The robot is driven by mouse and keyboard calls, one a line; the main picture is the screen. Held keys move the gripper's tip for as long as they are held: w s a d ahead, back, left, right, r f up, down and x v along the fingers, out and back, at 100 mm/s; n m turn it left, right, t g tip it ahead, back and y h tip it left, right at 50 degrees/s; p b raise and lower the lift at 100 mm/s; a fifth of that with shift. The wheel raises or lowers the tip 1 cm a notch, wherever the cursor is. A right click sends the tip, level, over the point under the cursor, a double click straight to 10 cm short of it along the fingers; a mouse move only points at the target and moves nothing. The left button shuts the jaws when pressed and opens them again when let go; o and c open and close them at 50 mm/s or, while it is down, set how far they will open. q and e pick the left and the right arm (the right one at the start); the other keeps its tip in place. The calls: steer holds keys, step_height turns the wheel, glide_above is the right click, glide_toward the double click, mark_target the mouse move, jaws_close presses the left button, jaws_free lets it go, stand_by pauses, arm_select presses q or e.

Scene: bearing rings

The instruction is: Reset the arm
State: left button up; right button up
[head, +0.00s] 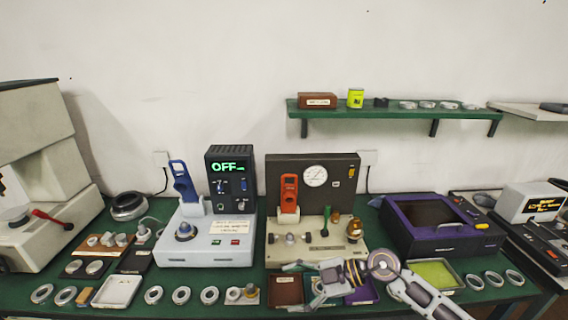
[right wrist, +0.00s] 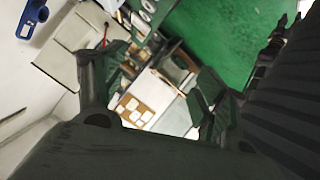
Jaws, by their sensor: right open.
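My right gripper (head: 303,283) is over the front of the green bench in the head view, with my right arm coming in from the lower right. Its fingers are apart, and nothing shows between them. In the right wrist view the two dark fingers of this gripper (right wrist: 160,68) stand wide apart, with benchtop items seen beyond them. The gripper is in front of the beige gauge machine (head: 340,256) and above a dark red tray (head: 286,291) and a purple tray (head: 364,293), which it partly hides. My left gripper is not in view.
A row of metal rings (head: 181,295) and a white tray (head: 117,291) lie along the front left edge. A tester reading OFF (head: 230,172) stands behind. A purple-black box (head: 435,225) and a yellow-green tray (head: 433,274) are at right. A green shelf (head: 395,112) hangs above.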

steer(key=w+a+r+m+t+y, duration=0.1)
steer(key=w+r+m+t+y, duration=0.15)
steer(key=r+t, duration=0.4)
steer(key=w+r+m+t+y, duration=0.2)
steer(key=r+m+t, duration=0.25)
steer(key=r, duration=0.35)
steer(key=w+d+m+t+h, duration=0.4)
steer(key=d+m+t+h, duration=0.3)
steer(key=s+d+f+m+g+h, duration=0.2)
steer(key=d+f+m+g+h, duration=0.1)
steer(key=d+f+m+h, duration=0.65)
steer(key=s+d+f+n+g, duration=0.35)
steer(key=s+f+g, duration=0.85)
steer(key=s+f, duration=0.8)
steer(key=s+f+g, duration=0.1)
steer(key=s+f, duration=0.1)
steer(key=f, duration=1.4)
steer(key=s+f+g, duration=0.1)
steer(key=s+f, duration=0.1)
steer(key=f, duration=1.4)
steer(key=s+d+f, duration=0.2)
steer(key=s+f, duration=0.7)
steer(key=s, duration=0.2)
steer(key=s+d+f, duration=0.2)
steer(key=s+f, duration=0.8)
steer(key=s, duration=0.1)
steer(key=shift+d+f+g+h, duration=0.15)
steer(key=shift+f+g+h, duration=0.15)
steer(key=shift+g+h, duration=0.1)
